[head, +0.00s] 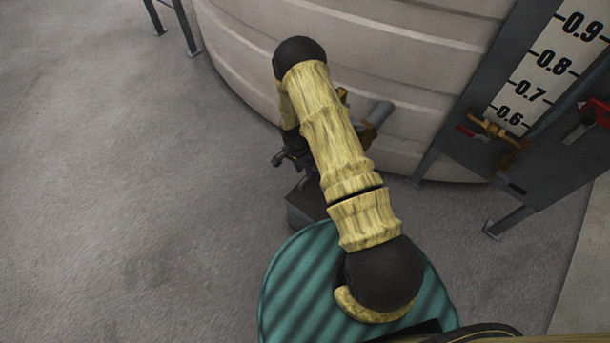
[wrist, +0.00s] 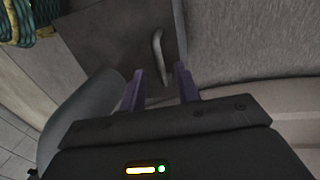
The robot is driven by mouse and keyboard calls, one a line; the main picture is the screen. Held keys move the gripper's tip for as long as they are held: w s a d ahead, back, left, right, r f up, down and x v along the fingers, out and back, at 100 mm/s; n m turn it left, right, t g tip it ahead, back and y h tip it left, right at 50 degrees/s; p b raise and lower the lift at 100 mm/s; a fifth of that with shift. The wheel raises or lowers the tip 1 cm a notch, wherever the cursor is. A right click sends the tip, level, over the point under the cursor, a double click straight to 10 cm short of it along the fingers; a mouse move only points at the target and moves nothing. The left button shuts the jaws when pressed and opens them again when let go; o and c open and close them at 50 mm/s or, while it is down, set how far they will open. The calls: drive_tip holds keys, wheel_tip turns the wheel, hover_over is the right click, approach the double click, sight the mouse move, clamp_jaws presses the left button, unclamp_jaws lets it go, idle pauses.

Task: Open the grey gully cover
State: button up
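The grey gully cover (wrist: 105,40) shows in the wrist view as a flat dark grey panel with a curved metal handle (wrist: 158,45). My gripper (wrist: 160,72) has its two purple fingers apart, with the lower part of the handle seen between their tips. I cannot tell whether either finger touches it. In the head view a dark grey box (head: 303,208), likely the gully, stands on the floor, partly hidden by my arm. My gripper (head: 288,160) is above and left of it there, its fingers hard to make out.
A large pale ribbed tank (head: 240,50) stands close behind my gripper, with a grey pipe outlet (head: 381,112). A level gauge (head: 545,75) and valves are on the right. The floor at left is clear.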

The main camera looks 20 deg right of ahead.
drive_tip(key=shift+s+d+f, duration=0.1)
drive_tip(key=shift+d+f, duration=0.05)
drive_tip(key=shift+f, duration=0.55)
drive_tip(key=shift+s+d+f, duration=0.1)
drive_tip(key=shift+f, duration=0.6)
clamp_jaws()
drive_tip(key=shift+w+b, duration=0.15)
drive_tip(key=shift+b, duration=0.15)
